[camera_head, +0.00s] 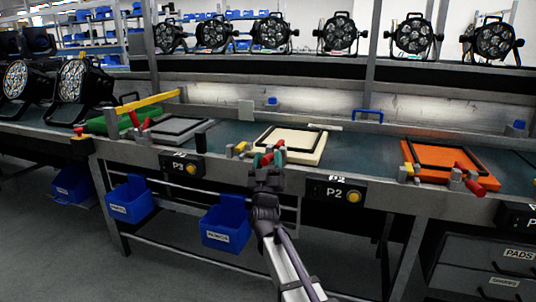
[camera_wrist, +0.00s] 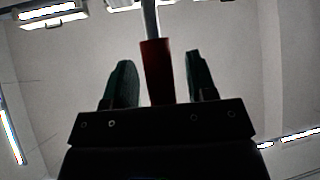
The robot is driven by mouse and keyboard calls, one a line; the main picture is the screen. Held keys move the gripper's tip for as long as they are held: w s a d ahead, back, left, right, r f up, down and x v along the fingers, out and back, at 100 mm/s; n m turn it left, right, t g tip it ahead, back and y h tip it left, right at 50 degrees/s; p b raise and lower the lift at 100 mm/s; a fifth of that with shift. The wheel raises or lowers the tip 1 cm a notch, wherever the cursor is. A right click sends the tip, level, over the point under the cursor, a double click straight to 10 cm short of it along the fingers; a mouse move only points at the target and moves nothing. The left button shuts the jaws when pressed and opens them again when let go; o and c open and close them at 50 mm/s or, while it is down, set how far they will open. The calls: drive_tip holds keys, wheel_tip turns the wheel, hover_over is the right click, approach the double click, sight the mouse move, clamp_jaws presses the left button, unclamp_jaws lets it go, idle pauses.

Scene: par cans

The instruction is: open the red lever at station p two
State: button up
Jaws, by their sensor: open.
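The red lever's grip (camera_wrist: 157,72) stands between the two dark green fingers of my gripper (camera_wrist: 158,82) in the wrist view, with a gap on each side. A metal rod runs up from the grip. In the head view my gripper (camera_head: 268,158) is at the front left corner of the cream plate (camera_head: 289,152), which lies left of the P2 sign (camera_head: 335,190). The red lever (camera_head: 267,159) shows between the fingers there, partly covered. My gripper is open around it and does not visibly clamp it.
An orange plate (camera_head: 426,173) with red levers lies right, and a grey plate (camera_head: 181,132) by P3 (camera_head: 183,166) lies left. Blue bins (camera_head: 226,229) hang below the bench front. Stage lights (camera_head: 272,33) stand on the shelf above.

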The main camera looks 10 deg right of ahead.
clamp_jaws()
idle(0.3)
